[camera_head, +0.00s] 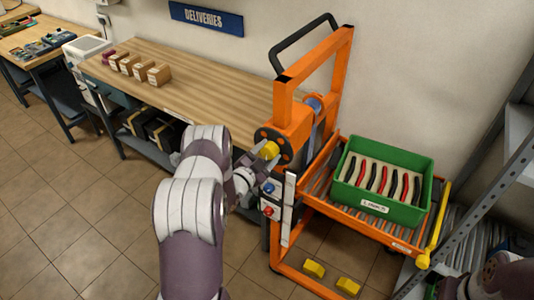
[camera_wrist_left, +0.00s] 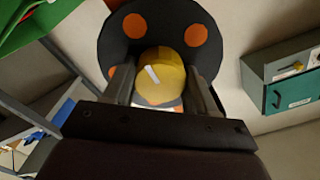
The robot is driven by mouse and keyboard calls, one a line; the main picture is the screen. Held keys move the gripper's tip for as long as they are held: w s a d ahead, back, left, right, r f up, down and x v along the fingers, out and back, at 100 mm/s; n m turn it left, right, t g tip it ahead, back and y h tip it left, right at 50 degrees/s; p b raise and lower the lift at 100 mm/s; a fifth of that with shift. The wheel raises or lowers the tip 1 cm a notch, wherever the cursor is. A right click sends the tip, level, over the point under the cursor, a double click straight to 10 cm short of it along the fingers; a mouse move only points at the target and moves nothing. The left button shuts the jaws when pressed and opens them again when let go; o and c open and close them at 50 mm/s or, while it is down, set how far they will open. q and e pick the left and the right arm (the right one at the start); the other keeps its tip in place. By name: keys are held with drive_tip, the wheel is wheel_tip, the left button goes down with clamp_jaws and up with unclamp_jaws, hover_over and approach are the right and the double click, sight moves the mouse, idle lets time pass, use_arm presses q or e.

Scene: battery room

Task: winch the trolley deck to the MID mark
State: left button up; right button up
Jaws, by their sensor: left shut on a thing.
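The orange trolley (camera_head: 346,45) stands against the wall. Its roller deck (camera_head: 320,192) carries a green crate (camera_head: 412,212). A black winch disc (camera_head: 287,143) with orange spots and a yellow knob (camera_head: 270,149) is on its left side. My left gripper (camera_head: 264,153) is shut on the yellow knob; the left wrist view shows the knob (camera_wrist_left: 160,78) between both fingers, in front of the black disc (camera_wrist_left: 122,35). A pale strip (camera_head: 289,210) runs down the near post; no MID mark is legible. My right gripper does not show.
A wooden bench (camera_head: 200,82) with small boxes (camera_head: 158,74) stands to the left. A grey metal rack (camera_head: 478,190) is close on the right. Yellow blocks (camera_head: 314,269) are low within the trolley's base. Tiled floor (camera_head: 100,210) is clear at the left.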

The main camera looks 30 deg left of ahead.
use_arm(q)
drive_tip(key=n+b, duration=0.2)
drive_tip(key=n, duration=0.1)
drive_tip(key=shift+f, duration=0.15)
drive_tip(key=shift+n+b, duration=0.9)
drive_tip(key=shift+n, duration=1)
drive_tip(key=o, duration=1)
drive_tip(key=shift+o, duration=0.2)
drive_tip(key=shift+s, duration=0.15)
